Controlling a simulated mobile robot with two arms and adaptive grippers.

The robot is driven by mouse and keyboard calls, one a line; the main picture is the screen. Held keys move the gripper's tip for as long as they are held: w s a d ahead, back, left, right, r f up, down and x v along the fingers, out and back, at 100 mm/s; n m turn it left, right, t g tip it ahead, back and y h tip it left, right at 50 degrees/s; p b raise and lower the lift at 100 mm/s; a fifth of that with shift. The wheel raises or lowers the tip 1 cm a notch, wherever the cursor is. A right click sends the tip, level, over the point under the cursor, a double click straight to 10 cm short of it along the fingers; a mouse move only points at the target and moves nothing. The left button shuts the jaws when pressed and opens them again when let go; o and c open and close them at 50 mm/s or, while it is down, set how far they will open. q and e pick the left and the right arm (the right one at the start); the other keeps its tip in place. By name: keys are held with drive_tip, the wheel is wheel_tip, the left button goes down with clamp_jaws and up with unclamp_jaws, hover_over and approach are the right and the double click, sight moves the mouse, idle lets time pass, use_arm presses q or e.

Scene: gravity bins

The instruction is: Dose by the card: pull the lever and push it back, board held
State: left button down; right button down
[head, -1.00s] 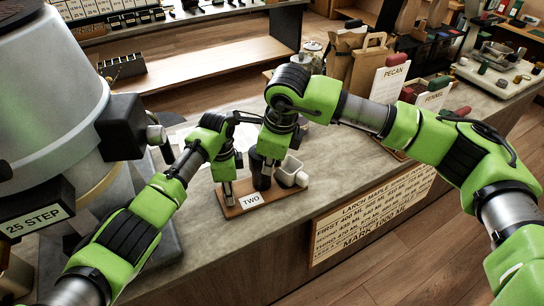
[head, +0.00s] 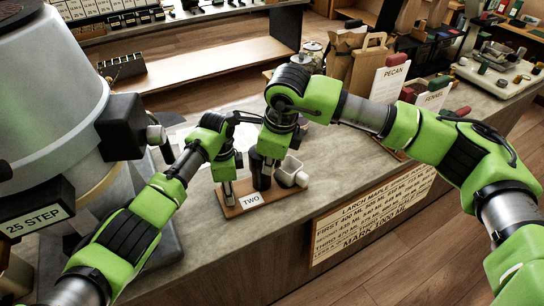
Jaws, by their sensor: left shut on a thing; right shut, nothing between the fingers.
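A small brown wooden board (head: 234,211) with a white "TWO" label (head: 250,199) lies on the grey counter. My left gripper (head: 229,196) points down at the board's left end and is shut on the board. My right gripper (head: 264,180) points down over the middle of the board, shut and empty, beside a dark upright part. A pale square cup with a round knob (head: 291,172) stands at the board's right end. I cannot tell whether the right fingers touch the dark part. A large grey hopper (head: 50,85) with a "25 STEP" plate (head: 34,220) and a black side block stands at left.
A lettered card (head: 372,214) with "LARCH MAPLE" and "MARK 1000 ML" is on the counter front. "PECAN" (head: 391,80) and "FENNEL" (head: 433,97) signs, paper bags (head: 370,62) and jars stand behind my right arm. The counter in front of the board is clear.

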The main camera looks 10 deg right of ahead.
idle(0.3)
drive_tip(key=w+d, duration=0.4)
drive_tip(key=w, duration=0.2)
drive_tip(key=shift+w+d, duration=0.15)
drive_tip(key=shift+w, duration=0.15)
idle(1.0)
drive_tip(key=shift+s, duration=0.1)
drive_tip(key=w+v, duration=0.1)
drive_tip(key=v, duration=0.5)
drive_tip(key=shift+s+a+r, duration=0.35)
drive_tip(key=shift+a+r, duration=0.25)
drive_tip(key=shift+a, duration=0.05)
idle(0.4)
idle(1.1)
